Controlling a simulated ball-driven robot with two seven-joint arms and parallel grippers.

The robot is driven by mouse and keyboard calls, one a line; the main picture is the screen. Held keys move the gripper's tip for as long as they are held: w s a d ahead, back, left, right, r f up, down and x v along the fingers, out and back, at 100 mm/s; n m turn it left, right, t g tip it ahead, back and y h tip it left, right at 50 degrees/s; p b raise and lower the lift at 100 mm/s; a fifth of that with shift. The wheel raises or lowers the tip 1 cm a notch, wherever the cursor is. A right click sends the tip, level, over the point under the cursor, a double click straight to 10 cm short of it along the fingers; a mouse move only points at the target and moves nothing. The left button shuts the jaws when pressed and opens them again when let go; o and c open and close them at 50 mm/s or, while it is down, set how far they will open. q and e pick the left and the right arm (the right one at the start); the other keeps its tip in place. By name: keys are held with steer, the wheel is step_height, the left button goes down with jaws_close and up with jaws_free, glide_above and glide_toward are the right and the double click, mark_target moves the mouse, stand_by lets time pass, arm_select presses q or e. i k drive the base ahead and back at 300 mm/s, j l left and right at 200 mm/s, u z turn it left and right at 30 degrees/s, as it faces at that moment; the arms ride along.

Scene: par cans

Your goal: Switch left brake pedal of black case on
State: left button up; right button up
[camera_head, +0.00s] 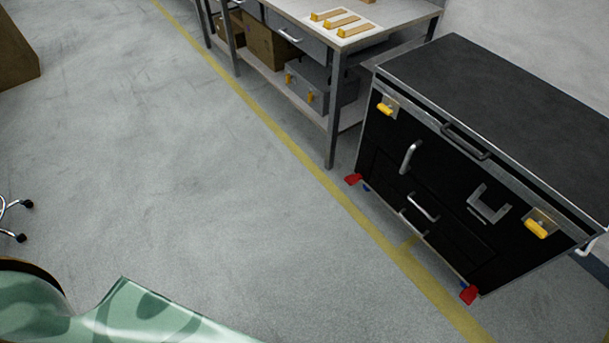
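The black case (440,170) stands on the floor at the right, with a dark top, metal edges, several grey handles and two yellow latches on its front. A red brake pedal (353,179) sticks out low at its left front corner, with a bit of blue beside it. A second red pedal (468,294) shows at the right front corner, also with blue beside it. Neither of my grippers is in view. The pedals are small, and I cannot tell their exact tilt.
A metal workbench (331,110) stands just left of the case, with yellow-ended wooden pieces on top and boxes on its lower shelf. A yellow floor line (285,135) runs before both. Chair casters (22,238) show at the left edge. The floor between is clear.

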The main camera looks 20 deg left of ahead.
mark_target(351, 180)
steer(key=u, duration=0.2)
steer(key=i+j+z, duration=0.1)
steer(key=i+j, duration=0.4)
steer(key=i, duration=0.2)
steer(key=i+j+z, duration=0.1)
steer(key=i+j, duration=0.5)
steer(key=i, duration=0.05)
